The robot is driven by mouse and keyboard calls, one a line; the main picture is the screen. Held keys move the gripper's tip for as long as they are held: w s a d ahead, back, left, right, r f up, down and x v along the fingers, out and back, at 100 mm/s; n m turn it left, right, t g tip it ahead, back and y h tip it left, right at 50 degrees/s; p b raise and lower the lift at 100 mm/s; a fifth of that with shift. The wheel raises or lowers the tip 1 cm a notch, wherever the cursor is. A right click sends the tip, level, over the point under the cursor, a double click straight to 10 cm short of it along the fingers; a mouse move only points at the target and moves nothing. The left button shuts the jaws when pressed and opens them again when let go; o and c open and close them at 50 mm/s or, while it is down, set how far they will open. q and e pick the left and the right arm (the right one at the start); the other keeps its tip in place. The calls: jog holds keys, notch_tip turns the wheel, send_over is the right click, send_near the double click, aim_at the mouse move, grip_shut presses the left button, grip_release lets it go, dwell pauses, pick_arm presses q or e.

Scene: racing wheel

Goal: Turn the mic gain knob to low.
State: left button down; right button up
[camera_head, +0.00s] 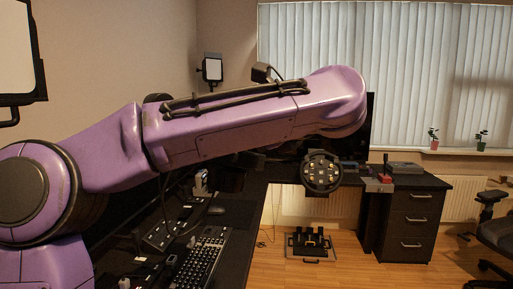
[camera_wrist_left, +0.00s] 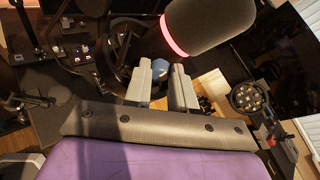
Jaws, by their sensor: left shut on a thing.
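In the left wrist view, the two grey fingers of my left gripper (camera_wrist_left: 162,86) are shut on a small rounded blue piece (camera_wrist_left: 159,69) that shows between them. I cannot tell for certain whether this piece is the mic gain knob; the fingers hide its sides. A dark grey microphone (camera_wrist_left: 210,20) with a glowing red ring is close beyond the fingers, up and to the right. In the head view my purple left arm reaches across the middle and hides the left gripper and most of what is around it. My right gripper is in neither view.
A black keyboard (camera_head: 198,262) lies on the dark desk below my arm. A round dark wheel with buttons (camera_head: 321,172) stands right of centre. Pedals (camera_head: 308,243) are on the floor. A black drawer cabinet (camera_head: 412,218) stands at the right. Open floor lies between desk and chair.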

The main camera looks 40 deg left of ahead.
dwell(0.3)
pick_arm(q)
jog(key=c, duration=1.1)
grip_release()
jog(key=shift+o, duration=0.9)
jog(key=shift+w, duration=0.1)
jog(key=shift+d, duration=0.1)
jog(key=b+v, duration=0.1)
jog(key=v, duration=0.9)
jog(key=shift+d+b, duration=0.2)
jog(key=shift+b, duration=0.2)
